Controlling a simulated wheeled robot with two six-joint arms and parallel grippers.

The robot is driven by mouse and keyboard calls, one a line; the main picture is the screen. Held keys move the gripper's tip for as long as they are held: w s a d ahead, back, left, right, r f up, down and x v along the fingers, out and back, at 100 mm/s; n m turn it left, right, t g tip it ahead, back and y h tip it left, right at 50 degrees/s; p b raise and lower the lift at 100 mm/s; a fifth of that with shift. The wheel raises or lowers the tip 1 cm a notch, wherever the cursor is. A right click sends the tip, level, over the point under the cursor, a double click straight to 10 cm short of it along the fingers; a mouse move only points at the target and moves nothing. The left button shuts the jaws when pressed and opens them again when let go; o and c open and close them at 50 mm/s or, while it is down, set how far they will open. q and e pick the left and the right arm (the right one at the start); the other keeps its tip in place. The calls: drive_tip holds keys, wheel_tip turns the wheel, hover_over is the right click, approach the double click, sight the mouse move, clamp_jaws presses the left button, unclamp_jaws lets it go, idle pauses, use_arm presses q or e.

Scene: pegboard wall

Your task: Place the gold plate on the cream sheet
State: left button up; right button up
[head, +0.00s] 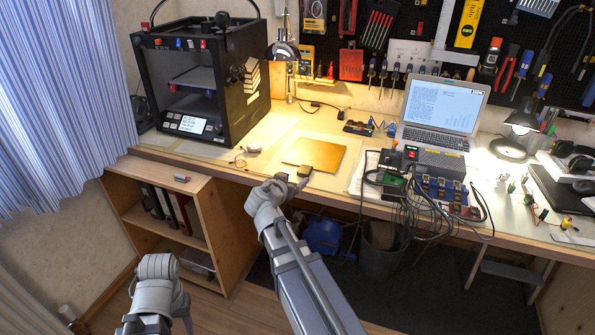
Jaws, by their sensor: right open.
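The gold plate (322,152) is a flat, square, golden-brown sheet lying on the desk in the middle of the head view. A pale cream sheet (326,179) shows around it, and the plate appears to lie flat on it. My right gripper (292,177) is at the plate's front edge, with its dark fingertips apart. One fingertip overlaps the front edge in the picture; I cannot tell if it touches. Nothing shows between the fingers.
A black 3D printer (203,75) stands left of the plate. Right of it are a power supply (434,163) with tangled cables, a blue organizer (440,190) and an open laptop (443,106). A small dark tool tray (358,128) lies behind. The desk's front edge is close to my right gripper.

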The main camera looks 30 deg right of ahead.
drive_tip(key=shift+v, duration=1.1)
drive_tip(key=s+a+f+n+g+y, duration=0.3)
drive_tip(key=s+a, duration=0.3)
drive_tip(key=a, duration=0.3)
drive_tip(key=s+a+f+n+g+y, duration=0.3)
drive_tip(key=s+a+f+n, duration=0.3)
drive_tip(key=a, duration=0.4)
drive_tip(key=s+a+f+n+g+y, duration=0.3)
drive_tip(key=s+a+f+n, duration=0.1)
drive_tip(key=s+a, duration=0.4)
drive_tip(key=shift+s+a+f+n, duration=0.2)
drive_tip(key=shift+a+n, duration=0.1)
drive_tip(key=shift+a, duration=0.65)
drive_tip(key=shift+w+d, duration=0.1)
drive_tip(key=shift+w, duration=0.05)
